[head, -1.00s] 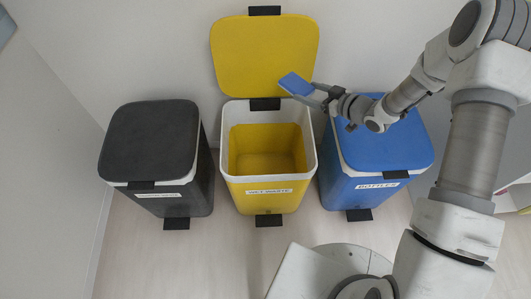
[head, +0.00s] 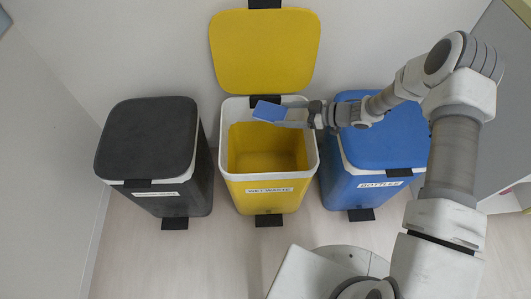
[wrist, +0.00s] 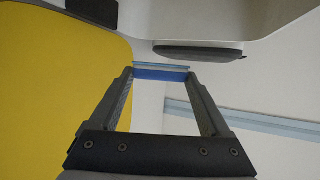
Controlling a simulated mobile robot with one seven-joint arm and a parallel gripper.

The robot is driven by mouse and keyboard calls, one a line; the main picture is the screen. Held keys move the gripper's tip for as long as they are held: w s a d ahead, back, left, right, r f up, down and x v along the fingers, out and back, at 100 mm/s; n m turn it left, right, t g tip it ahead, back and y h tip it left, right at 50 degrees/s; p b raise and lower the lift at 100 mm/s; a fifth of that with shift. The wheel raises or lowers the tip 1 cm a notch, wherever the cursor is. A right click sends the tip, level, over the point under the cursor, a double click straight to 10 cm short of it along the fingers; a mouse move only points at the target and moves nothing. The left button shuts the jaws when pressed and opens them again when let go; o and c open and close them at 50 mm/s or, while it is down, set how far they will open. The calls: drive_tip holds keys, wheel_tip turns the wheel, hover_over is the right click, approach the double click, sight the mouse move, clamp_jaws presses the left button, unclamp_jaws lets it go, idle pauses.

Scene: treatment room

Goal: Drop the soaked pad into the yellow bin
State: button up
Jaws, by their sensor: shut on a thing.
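The yellow bin (head: 265,196) stands in the middle with its lid (head: 264,50) raised against the wall. Its front label reads "WET WASTE", and its inside looks empty. My gripper (head: 288,113) reaches in from the right and is shut on a flat blue pad (head: 268,111). The pad is over the back part of the bin's opening, near the rear rim. In the wrist view the pad (wrist: 161,73) shows edge-on between the two fingertips, with the yellow lid (wrist: 60,90) to the left. I cannot tell from its look whether the pad is wet.
A dark grey bin (head: 147,140) with a shut lid stands to the left. A blue bin (head: 384,140) labelled "BOTTLES", lid shut, stands to the right under my arm. The wall is close behind. The floor in front at left is clear.

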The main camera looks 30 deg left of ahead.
wheel_tip(320, 180, down, 2)
drive_tip(key=shift+f+b, duration=0.2)
drive_tip(key=shift+b, duration=0.35)
drive_tip(key=o, duration=1.3)
drive_tip(key=shift+c, duration=0.2)
drive_tip(key=p+v, duration=0.5)
drive_tip(key=v, duration=1.2)
drive_tip(key=shift+d, duration=0.25)
drive_tip(key=shift+r, duration=0.1)
